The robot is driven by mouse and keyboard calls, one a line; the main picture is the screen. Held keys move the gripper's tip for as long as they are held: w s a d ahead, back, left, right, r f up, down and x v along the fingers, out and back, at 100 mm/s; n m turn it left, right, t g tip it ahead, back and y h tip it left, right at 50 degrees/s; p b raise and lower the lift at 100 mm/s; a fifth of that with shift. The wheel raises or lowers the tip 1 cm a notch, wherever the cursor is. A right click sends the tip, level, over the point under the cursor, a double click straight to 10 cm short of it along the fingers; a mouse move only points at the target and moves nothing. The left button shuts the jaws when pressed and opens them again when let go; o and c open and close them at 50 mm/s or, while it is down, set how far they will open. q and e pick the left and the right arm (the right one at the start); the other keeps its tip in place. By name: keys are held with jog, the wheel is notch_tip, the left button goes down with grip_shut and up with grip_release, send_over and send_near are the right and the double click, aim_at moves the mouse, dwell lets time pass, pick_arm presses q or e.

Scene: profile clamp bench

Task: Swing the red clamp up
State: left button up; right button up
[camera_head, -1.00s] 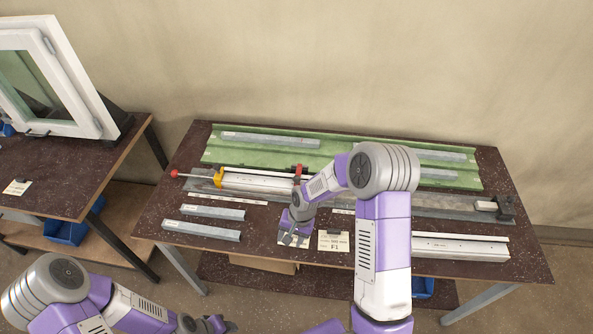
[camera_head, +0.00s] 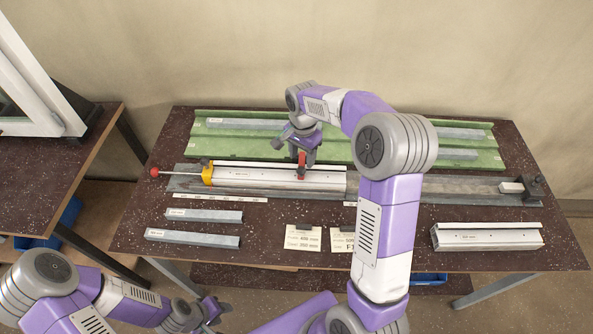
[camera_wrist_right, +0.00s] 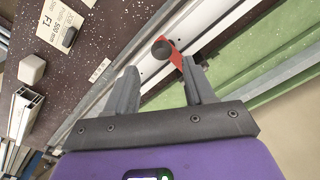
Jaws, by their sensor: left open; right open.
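The red clamp (camera_head: 302,166) is at the right part of the white profile (camera_head: 255,177), which lies in the long grey rail. In the right wrist view the red clamp (camera_wrist_right: 176,56) shows a red arm with a dark round knob, just beyond the fingertips. My right gripper (camera_head: 303,158) is open and empty, pointing down right above the clamp, and partly hides it. In its wrist view the fingers (camera_wrist_right: 160,84) are apart, with the knob ahead between their tips. Contact cannot be told. My left gripper (camera_head: 219,309) is open and empty, low in front of the bench.
A yellow clamp (camera_head: 207,173) with a red-ended rod sits at the rail's left end. A green tray (camera_head: 225,144) with grey bars lies behind. Two loose bars (camera_head: 203,216), paper cards (camera_head: 303,238) and another white profile (camera_head: 487,238) lie in front.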

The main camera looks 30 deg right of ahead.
aim_at(302, 167)
jog(key=shift+w+f, duration=0.3)
jog(key=shift+f, duration=0.25)
jog(key=shift+s+f+b, duration=0.2)
jog(key=shift+f+b, duration=0.25)
jog(key=shift+f, duration=3)
grip_shut()
